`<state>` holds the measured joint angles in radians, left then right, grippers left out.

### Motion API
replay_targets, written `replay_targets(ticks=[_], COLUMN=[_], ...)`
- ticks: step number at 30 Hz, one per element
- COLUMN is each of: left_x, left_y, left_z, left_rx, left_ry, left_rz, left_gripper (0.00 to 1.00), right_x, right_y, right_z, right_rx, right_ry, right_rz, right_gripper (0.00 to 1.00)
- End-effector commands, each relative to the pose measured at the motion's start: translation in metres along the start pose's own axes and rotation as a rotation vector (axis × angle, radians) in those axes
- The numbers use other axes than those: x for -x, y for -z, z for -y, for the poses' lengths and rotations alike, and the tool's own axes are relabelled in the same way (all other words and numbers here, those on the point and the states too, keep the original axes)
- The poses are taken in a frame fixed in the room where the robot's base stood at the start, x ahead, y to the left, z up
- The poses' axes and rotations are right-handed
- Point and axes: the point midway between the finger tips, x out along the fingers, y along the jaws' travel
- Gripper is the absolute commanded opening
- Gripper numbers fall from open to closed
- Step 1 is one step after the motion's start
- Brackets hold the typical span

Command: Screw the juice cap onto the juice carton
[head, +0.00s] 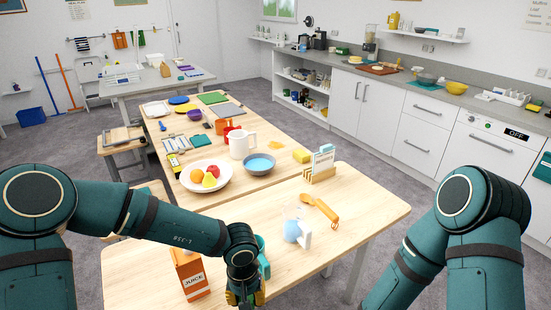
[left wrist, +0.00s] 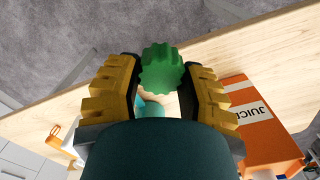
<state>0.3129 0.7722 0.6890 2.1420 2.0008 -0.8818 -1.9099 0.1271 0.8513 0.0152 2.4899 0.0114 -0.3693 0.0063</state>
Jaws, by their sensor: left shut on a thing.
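The juice carton (head: 191,277) is orange with a white JUICE band. It stands on the near table at the bottom of the head view, and its side also shows at the right of the left wrist view (left wrist: 268,132). My left gripper (head: 243,295) is just right of the carton, low over the table's front part. In the left wrist view a green ridged juice cap (left wrist: 163,70) sits between its yellow fingers, and the gripper is shut on it. The cap is apart from the carton. The carton's top is partly hidden by my left arm. My right gripper is out of view.
A teal cup (head: 264,258) stands close behind my left gripper. A light blue and white object (head: 296,231), an orange-handled wooden utensil (head: 321,210) and a wooden rack (head: 320,172) are further right and back. A fruit plate (head: 190,184) lies behind. The table's right front is clear.

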Motion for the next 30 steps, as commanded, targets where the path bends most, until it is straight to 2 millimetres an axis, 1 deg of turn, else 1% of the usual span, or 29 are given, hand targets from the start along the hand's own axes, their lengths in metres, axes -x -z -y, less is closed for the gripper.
replay_targets(ticks=[2,3,5,8,12,15,18,21,27,28,30], left_x=[0.000,0.000,0.002,0.013,0.035,0.047,0.054,0.057,0.057,0.057,0.057], left_y=[0.000,0.000,0.001,0.005,0.007,0.005,0.003,0.003,0.003,0.003,0.003], left_z=[0.000,0.001,0.005,0.026,0.068,0.092,0.105,0.109,0.109,0.109,0.109], left_rx=[0.001,0.002,0.004,0.013,0.016,0.013,0.007,0.004,0.002,0.002,0.002], left_ry=[0.000,0.000,0.000,0.001,0.001,0.001,0.001,0.000,-0.001,-0.001,0.000], left_rz=[0.000,0.000,-0.001,-0.003,-0.004,-0.002,-0.001,0.000,0.000,0.000,0.000], left_gripper=[0.13,0.13,0.13,0.13,0.13,0.13,0.13,0.13,0.13,0.13,0.13], right_x=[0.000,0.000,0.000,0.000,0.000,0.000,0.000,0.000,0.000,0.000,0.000], right_y=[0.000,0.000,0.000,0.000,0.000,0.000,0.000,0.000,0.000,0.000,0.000], right_z=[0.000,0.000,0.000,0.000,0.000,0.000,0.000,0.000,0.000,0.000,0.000], right_rx=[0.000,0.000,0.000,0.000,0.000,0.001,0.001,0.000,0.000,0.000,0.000], right_ry=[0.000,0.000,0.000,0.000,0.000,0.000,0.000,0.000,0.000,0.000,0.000], right_rz=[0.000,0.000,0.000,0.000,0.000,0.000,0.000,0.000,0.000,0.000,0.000], right_gripper=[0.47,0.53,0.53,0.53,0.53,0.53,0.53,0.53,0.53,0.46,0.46])
